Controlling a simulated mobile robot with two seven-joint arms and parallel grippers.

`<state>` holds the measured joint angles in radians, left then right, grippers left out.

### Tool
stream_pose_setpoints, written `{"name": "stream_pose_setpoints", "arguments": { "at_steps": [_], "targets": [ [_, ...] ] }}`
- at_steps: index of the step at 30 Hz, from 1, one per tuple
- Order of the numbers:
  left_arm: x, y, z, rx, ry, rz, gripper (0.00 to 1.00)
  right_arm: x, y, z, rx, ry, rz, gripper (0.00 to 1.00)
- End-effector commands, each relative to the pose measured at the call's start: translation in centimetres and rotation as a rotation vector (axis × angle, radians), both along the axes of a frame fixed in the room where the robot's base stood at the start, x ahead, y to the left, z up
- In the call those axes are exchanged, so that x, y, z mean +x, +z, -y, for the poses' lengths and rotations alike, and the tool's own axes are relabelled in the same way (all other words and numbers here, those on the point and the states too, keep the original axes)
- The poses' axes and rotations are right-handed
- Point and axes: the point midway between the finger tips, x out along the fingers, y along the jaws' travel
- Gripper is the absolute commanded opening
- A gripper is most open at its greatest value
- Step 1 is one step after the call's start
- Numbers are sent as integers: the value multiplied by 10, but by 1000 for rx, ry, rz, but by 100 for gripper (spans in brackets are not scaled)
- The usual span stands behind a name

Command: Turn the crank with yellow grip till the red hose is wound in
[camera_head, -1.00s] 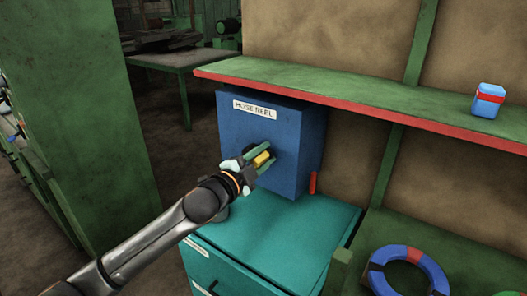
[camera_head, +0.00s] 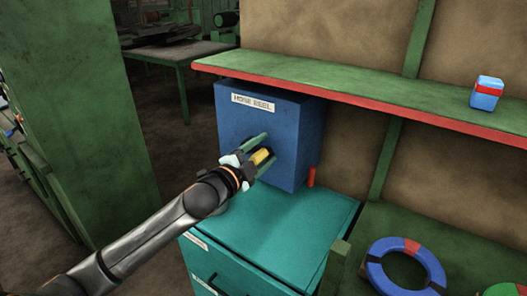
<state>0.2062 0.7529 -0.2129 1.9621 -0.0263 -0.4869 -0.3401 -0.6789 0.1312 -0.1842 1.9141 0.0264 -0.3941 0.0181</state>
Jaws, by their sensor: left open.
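The blue hose reel box (camera_head: 290,135), labelled "HOSE REEL", stands on the teal cabinet (camera_head: 275,230) under the green shelf. The yellow crank grip (camera_head: 261,156) sticks out from the front of the box. My left gripper (camera_head: 258,150) is open with its green-padded fingers on either side of the yellow grip; I cannot tell whether they touch it. The crank arm is mostly hidden behind the fingers. A short piece of red hose (camera_head: 311,176) shows at the box's right side, just above the cabinet top. My right gripper is not in view.
A green shelf with a red front edge (camera_head: 370,109) overhangs the box. A blue and red block (camera_head: 487,93) sits on it. A blue ring with red and dark parts (camera_head: 375,275) lies at the lower right. A tall green panel (camera_head: 80,110) stands at the left.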

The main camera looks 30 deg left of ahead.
Motion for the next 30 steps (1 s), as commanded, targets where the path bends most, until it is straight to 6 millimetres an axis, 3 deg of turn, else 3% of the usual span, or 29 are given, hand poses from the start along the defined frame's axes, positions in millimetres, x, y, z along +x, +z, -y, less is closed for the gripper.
{"name": "stream_pose_setpoints", "arguments": {
  "at_steps": [8,30],
  "targets": [
    [-7,0,-1,3,2,2,64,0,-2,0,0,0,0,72],
    [-106,-1,-8,1,0,-2,64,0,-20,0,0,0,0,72]
  ]
}}
